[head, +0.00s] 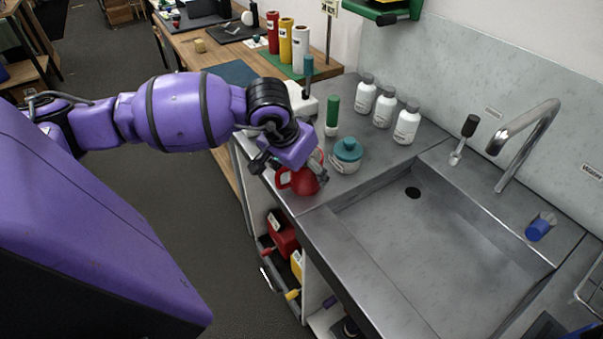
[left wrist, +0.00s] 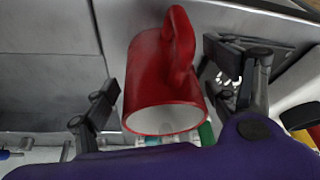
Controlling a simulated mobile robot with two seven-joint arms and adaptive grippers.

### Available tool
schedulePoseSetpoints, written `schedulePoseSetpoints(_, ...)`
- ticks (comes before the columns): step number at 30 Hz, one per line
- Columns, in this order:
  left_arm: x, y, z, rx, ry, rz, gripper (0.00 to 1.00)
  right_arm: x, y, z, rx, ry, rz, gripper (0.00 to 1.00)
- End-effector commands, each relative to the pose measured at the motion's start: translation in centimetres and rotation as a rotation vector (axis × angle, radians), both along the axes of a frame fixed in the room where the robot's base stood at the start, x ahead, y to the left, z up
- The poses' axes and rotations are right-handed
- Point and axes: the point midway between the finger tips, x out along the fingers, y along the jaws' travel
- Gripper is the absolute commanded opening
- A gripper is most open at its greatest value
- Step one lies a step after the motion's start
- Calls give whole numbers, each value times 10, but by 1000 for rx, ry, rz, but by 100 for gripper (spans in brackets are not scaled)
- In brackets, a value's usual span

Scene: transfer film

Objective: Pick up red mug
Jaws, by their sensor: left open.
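The red mug (head: 303,181) stands on the steel counter near its front edge, left of the sink. My left gripper (head: 272,165) is right at the mug and covers part of it in the head view. In the left wrist view, the mug (left wrist: 160,82) lies between the two spread fingers, with its pale inside and its handle showing. The left gripper (left wrist: 165,78) is open, with one finger on each side of the mug. Whether a finger touches the mug I cannot tell. My right gripper is not in view.
A teal-lidded jar (head: 347,155) stands close behind the mug. A green cylinder (head: 332,116) and three white bottles (head: 384,106) stand farther back. The sink basin (head: 430,240) lies to the right, with a faucet (head: 530,140) and a blue cup (head: 540,227) beside it.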

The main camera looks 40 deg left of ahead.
Motion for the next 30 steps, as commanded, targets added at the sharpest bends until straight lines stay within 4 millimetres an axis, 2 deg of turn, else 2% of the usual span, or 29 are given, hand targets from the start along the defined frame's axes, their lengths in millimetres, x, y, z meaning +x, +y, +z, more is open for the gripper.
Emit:
schedulePoseSetpoints(3, 0, 0, 0, 0, 0, 0, 80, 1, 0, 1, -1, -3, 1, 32)
schedulePoseSetpoints(17, 0, 0, 0, 0, 0, 1, 20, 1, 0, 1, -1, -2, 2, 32)
schedulePoseSetpoints(26, 1, 0, 3, -1, -3, 1, 20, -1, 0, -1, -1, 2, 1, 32)
schedulePoseSetpoints(30, 1, 0, 13, 0, -5, 1, 20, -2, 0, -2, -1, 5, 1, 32)
